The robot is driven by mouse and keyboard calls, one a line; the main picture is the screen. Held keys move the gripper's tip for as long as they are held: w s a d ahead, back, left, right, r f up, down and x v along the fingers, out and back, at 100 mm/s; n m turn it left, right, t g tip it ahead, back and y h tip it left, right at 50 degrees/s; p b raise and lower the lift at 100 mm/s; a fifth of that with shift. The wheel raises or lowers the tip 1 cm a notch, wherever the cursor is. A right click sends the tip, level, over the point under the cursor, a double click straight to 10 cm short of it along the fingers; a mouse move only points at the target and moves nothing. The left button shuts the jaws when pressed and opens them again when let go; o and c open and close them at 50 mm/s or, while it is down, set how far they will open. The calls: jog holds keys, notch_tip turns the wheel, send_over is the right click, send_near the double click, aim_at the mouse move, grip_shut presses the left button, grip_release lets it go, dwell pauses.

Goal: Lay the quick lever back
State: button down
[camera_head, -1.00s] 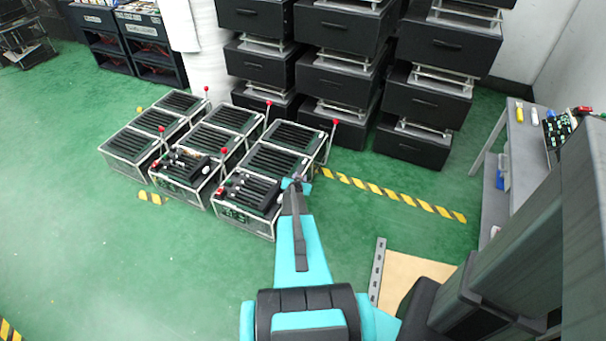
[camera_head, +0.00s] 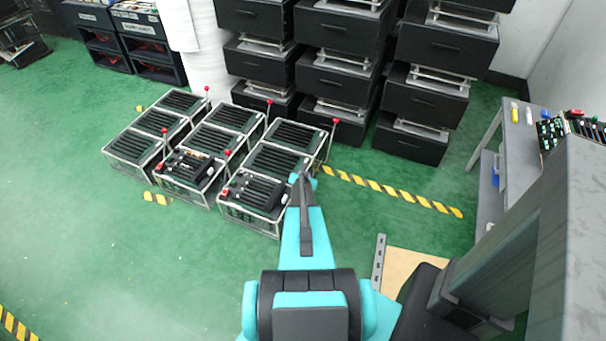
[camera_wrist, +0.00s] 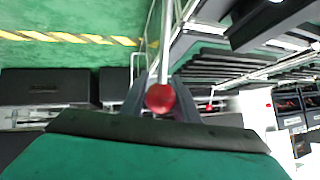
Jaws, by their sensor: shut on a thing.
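The black slatted lever fixtures (camera_head: 277,160) stand in rows on the green floor, with several upright red-knobbed levers, such as the one at the right rear (camera_head: 335,121). My gripper (camera_head: 303,177) is at the right side of the front right fixture. In the wrist view, a pale lever rod with a red knob (camera_wrist: 160,98) lies between my dark fingers, and my gripper is shut on this lever. In the head view the held lever is hidden by my gripper, so its exact tilt cannot be told there.
Stacked black drawer units (camera_head: 342,65) stand behind the fixtures. A grey workbench (camera_head: 520,150) is at the right. Yellow-black floor tape (camera_head: 390,190) runs between. The green floor (camera_head: 90,240) at the left is clear.

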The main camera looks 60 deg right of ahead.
jog(key=shift+w+f, duration=0.15)
jog(key=shift+w, duration=0.15)
jog(key=c, duration=1.4)
grip_release()
jog(key=shift+f, duration=0.15)
jog(key=shift+c, duration=0.2)
jog(key=shift+o, duration=0.3)
jog(key=shift+s, duration=0.15)
jog(key=shift+s, duration=0.1)
jog(key=v, duration=1.3)
jog(key=shift+a+r, duration=0.15)
jog(key=shift+r, duration=0.25)
jog(key=shift+s, duration=0.1)
